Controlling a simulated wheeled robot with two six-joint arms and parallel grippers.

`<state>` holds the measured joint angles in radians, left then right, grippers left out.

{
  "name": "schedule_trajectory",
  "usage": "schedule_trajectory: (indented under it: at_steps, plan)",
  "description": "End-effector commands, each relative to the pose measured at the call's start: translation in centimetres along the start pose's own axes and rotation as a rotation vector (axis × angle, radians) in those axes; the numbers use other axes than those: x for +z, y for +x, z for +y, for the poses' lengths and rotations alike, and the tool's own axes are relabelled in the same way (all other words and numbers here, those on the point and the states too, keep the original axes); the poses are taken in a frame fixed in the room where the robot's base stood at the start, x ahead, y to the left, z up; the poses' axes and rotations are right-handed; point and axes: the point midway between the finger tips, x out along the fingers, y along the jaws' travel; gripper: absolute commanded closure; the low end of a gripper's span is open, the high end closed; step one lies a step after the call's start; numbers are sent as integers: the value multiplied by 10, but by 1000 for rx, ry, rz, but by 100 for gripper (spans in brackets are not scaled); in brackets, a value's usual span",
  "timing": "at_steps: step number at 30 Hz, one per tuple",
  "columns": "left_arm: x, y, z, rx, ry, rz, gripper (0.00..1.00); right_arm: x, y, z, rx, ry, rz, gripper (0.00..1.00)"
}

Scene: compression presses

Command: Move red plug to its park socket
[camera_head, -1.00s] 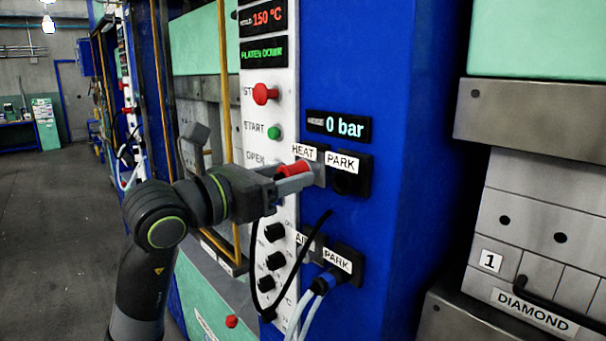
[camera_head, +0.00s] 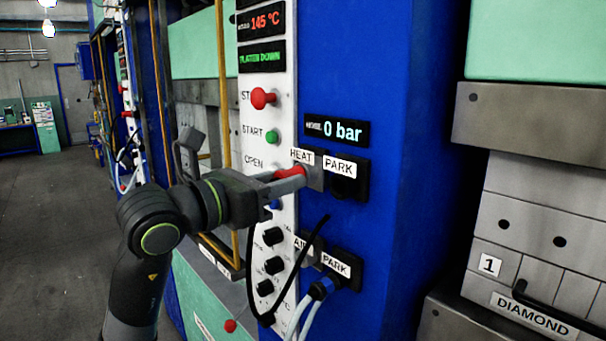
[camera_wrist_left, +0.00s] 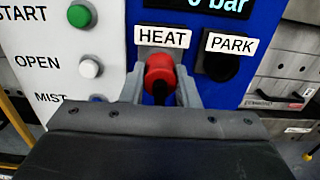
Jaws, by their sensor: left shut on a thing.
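My left gripper (camera_head: 293,178) is shut on the red plug (camera_head: 290,172) in front of the panel. In the left wrist view the red plug (camera_wrist_left: 158,72) sits between the two grey fingers, directly below the HEAT label and in front of the HEAT socket (camera_head: 316,172). The plug hides most of that socket, and I cannot tell whether it is fully seated. The upper PARK socket (camera_head: 349,186), black and empty, is just to the right; it also shows in the left wrist view (camera_wrist_left: 218,67). My right gripper is not in view.
A black cable (camera_head: 300,265) loops beside the knobs. START (camera_head: 272,137) and red stop (camera_head: 262,98) buttons are above left. The blue panel right of PARK is clear.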

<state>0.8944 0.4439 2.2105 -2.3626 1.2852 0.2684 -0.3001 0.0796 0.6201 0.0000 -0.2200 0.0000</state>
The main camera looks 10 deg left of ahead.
Motion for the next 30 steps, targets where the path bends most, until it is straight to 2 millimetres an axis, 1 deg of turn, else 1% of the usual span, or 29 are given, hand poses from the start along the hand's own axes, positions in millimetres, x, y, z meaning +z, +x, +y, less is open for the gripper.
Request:
schedule_trajectory:
  at_steps: [21, 30]
  plan:
    - [0, -18, 0, 1, 1, 1, 96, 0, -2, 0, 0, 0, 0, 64]
    - [0, -23, 0, 0, 1, 1, 96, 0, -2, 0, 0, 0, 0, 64]
